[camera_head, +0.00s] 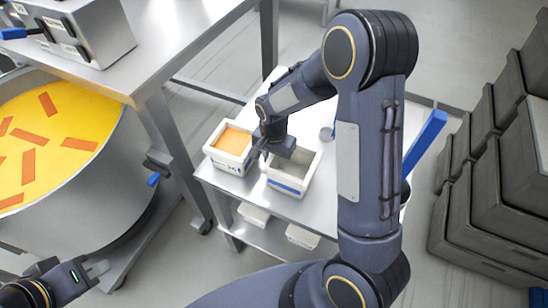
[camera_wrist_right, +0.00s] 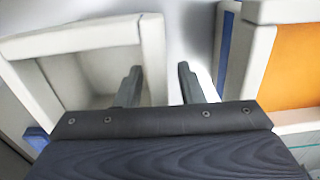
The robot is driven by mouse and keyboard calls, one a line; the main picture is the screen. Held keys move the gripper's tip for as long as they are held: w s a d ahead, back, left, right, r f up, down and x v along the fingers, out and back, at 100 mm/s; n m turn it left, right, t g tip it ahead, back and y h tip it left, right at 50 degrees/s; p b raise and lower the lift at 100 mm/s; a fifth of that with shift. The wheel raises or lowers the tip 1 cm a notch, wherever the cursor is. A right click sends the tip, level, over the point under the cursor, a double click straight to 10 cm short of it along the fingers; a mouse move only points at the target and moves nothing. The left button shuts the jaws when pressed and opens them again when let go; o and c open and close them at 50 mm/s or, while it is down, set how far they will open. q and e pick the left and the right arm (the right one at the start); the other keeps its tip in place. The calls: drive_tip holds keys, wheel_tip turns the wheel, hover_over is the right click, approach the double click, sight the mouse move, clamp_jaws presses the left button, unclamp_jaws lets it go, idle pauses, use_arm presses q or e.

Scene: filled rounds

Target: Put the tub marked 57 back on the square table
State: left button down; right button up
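Two white tubs stand side by side on the square table (camera_head: 322,213). The left tub (camera_head: 214,154) is filled with orange and has a small dark mark on its front that I cannot read; it also shows in the right wrist view (camera_wrist_right: 258,55). The right tub (camera_head: 288,189) looks empty inside and has a blue band; it also shows in the wrist view (camera_wrist_right: 60,40). My right gripper (camera_head: 264,157) is open, its fingers (camera_wrist_right: 157,88) on either side of the empty tub's wall nearest the orange tub. My left gripper (camera_head: 102,274) is open and empty, low at the left.
A big round vat (camera_head: 120,190) with yellow contents and orange strips stands at the left, beside a steel bench (camera_head: 185,25) with a grey box. More white tubs (camera_head: 302,236) sit on the lower shelf. Dark crates (camera_head: 490,215) are stacked at the right.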

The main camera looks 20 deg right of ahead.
wheel_tip(320, 180, up, 12)
drive_tip(key=shift+r, duration=0.1)
drive_tip(key=s+r+n+t+y, duration=0.2)
drive_tip(key=s+r+n, duration=0.1)
drive_tip(key=s, duration=0.7)
drive_tip(key=s+r+n+t+y, duration=0.1)
drive_tip(key=s+r+n+t, duration=0.2)
drive_tip(key=s, duration=0.8)
drive_tip(key=shift+a+r+n+t+y, duration=0.15)
drive_tip(key=shift+r+n+t+y, duration=0.2)
drive_tip(key=shift+n, duration=0.85)
drive_tip(key=shift+s, duration=0.2)
